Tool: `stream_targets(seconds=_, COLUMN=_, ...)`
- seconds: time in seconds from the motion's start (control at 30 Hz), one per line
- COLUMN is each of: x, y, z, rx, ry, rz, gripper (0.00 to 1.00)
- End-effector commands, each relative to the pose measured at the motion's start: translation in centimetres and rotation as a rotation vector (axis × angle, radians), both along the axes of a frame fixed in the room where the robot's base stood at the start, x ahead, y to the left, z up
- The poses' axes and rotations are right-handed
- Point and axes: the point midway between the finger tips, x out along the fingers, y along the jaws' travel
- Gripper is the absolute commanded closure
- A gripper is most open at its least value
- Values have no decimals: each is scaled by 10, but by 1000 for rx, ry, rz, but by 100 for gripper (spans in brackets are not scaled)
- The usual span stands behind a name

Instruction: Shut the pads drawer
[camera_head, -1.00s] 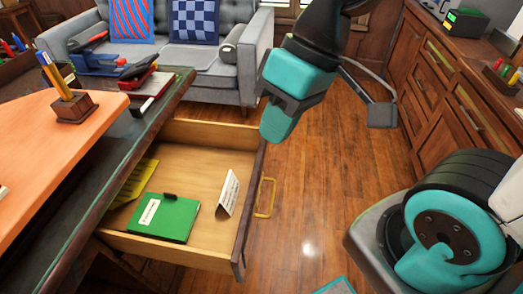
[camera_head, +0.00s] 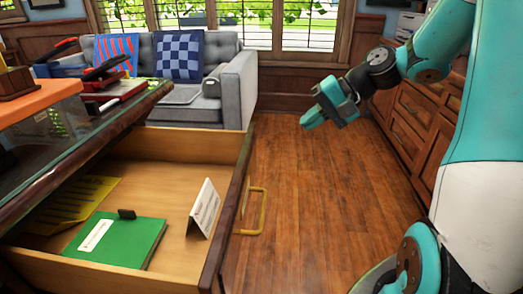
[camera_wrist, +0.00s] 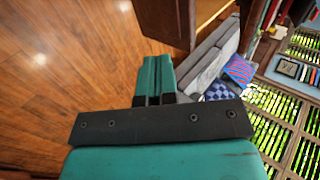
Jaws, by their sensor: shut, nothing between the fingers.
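The open drawer (camera_head: 228,190) sticks out from the desk at the left of the head view, with a brass handle (camera_head: 262,212) on its front. It holds a green pad (camera_head: 117,240), a yellow pad (camera_head: 75,205) and a standing white card (camera_head: 204,208). My gripper (camera_head: 308,122) is in the air to the right of the drawer, beyond the handle and apart from it. The gripper is shut and empty; its teal fingers (camera_wrist: 155,78) are together in the wrist view. A brown wooden panel shows ahead of them, which I cannot identify for certain.
The desk (camera_head: 90,135) with a glass top stands at the left, with red and blue items near its edge. A grey sofa (camera_head: 235,90) stands at the back. Wood cabinets (camera_head: 412,105) line the right. The wooden floor (camera_head: 310,190) between is clear.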

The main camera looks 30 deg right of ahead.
Motion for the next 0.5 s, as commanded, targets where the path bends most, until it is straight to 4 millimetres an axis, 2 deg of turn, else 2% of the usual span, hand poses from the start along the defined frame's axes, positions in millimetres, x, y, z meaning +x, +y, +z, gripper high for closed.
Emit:
stream_targets(seconds=0.4, x=36, y=53, z=-62, rx=-1, ry=3, rz=9, gripper=100)
stream_targets(seconds=0.5, x=45, y=65, z=-65, rx=-4, ry=0, rz=9, gripper=100)
